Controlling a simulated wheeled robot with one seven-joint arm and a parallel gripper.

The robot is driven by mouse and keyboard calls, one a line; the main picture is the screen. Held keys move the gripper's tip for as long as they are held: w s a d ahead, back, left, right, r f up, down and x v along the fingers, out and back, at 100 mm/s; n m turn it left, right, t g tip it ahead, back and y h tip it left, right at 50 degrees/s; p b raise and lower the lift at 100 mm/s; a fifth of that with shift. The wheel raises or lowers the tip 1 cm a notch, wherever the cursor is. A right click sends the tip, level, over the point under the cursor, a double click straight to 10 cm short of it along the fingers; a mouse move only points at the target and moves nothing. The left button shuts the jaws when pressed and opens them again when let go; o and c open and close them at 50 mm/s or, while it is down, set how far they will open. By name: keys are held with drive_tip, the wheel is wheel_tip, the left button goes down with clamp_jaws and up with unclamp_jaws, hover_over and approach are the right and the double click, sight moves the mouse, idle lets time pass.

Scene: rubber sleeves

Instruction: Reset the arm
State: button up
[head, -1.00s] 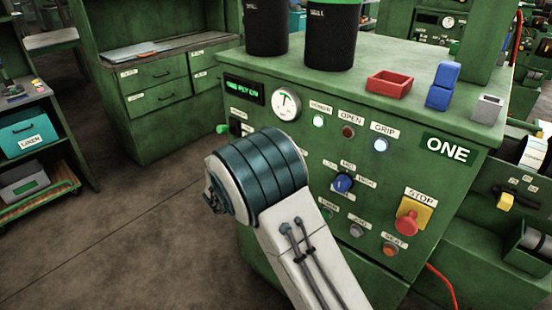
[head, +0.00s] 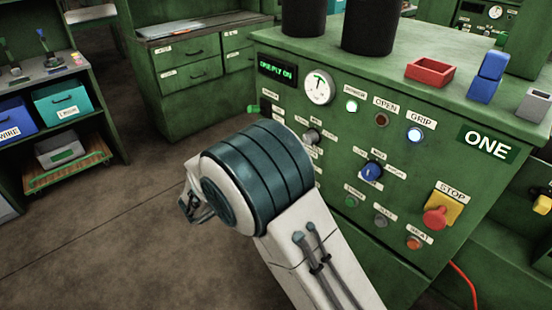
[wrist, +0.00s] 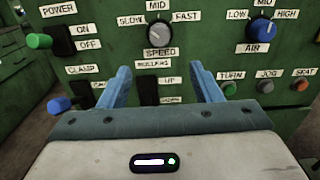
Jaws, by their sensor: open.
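My arm reaches up from the bottom of the head view, with a white link and a ribbed teal joint. The joint hides most of my gripper there. In the wrist view my gripper (wrist: 160,88) has two blue fingers spread apart, with nothing between them. It faces the green machine's control panel (wrist: 198,62). I cannot tell whether the fingers touch the panel.
The green machine marked ONE bears a STOP button (head: 436,214), a gauge (head: 318,86) and lit lamps. A red tray (head: 430,72) and a blue block (head: 487,76) sit on top. A shelf with a teal bin (head: 63,98) stands left. Floor between is clear.

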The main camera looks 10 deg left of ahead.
drive_tip(key=shift+d, duration=0.1)
idle(0.3)
drive_tip(key=s+d+r+m+g+p, duration=0.1)
drive_tip(key=s+d+r+m+g, duration=0.2)
drive_tip(key=d, duration=0.5)
drive_tip(key=s+d+r+m+g+y+p, duration=0.1)
drive_tip(key=s+d+m+g+p, duration=0.2)
drive_tip(key=d+m, duration=0.35)
drive_tip(key=s+d+r+m+g, duration=0.2)
drive_tip(key=d+m+g, duration=0.25)
drive_tip(key=d, duration=0.35)
drive_tip(key=s+d+r+m+y+p, duration=0.2)
drive_tip(key=s+m+y, duration=0.3)
drive_tip(key=s+m, duration=0.2)
drive_tip(key=s+d+r+m+y+p, duration=0.2)
drive_tip(key=s+r+m+y, duration=0.1)
drive_tip(key=s+m+y, duration=0.2)
drive_tip(key=s+m+g, duration=0.1)
drive_tip(key=s+m, duration=0.1)
drive_tip(key=s, duration=0.1)
drive_tip(key=shift+m+p, duration=0.4)
